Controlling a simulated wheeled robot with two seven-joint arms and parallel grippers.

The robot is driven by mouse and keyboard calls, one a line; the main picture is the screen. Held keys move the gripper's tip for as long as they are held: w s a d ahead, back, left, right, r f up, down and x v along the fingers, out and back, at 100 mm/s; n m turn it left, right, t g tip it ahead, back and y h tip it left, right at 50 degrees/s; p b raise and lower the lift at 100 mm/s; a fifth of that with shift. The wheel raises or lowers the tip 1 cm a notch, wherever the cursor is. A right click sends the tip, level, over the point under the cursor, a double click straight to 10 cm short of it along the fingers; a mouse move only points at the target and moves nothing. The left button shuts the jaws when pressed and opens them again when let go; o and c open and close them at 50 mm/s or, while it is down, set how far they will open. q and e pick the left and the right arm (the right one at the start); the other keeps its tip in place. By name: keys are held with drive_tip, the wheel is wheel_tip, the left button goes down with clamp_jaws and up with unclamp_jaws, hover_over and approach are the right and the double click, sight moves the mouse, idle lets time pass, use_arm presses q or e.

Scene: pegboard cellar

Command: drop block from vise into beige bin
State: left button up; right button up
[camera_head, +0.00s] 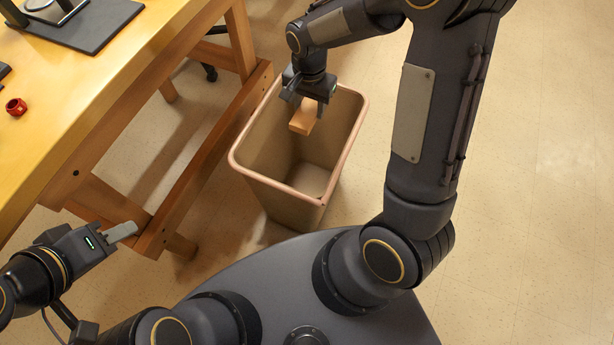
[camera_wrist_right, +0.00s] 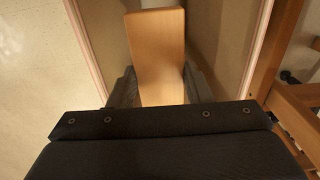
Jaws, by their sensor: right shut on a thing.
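A wooden block (camera_head: 303,117) hangs from my right gripper (camera_head: 308,98), which is shut on it. The block is over the opening of the beige bin (camera_head: 265,188), near the bin's far end. In the right wrist view the block (camera_wrist_right: 157,55) sits between the dark fingers, with the bin's walls (camera_wrist_right: 228,45) on both sides. The bin stands upright on the floor and its visible inside looks empty. My left gripper (camera_head: 124,231) is at the lower left beside the bench leg; whether its fingers are apart does not show. The vise cannot be made out.
A wooden workbench (camera_head: 150,65) stands on the left, its lower beam (camera_head: 205,165) close beside the bin. A small red ring-shaped part (camera_head: 16,107) and a dark plate (camera_head: 85,30) lie on its top. The floor at right is clear.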

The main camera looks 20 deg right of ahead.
drive_tip(key=shift+f+b, duration=2.45)
drive_tip(key=shift+f, duration=0.55)
drive_tip(key=o, duration=1.1)
drive_tip(key=shift+c, duration=0.2)
drive_tip(key=shift+r, duration=0.15)
wheel_tip(320, 180, up, 6)
drive_tip(key=p, duration=0.2)
drive_tip(key=shift+r+p, duration=0.15)
drive_tip(key=shift+p, duration=0.25)
drive_tip(key=shift+r, duration=0.6)
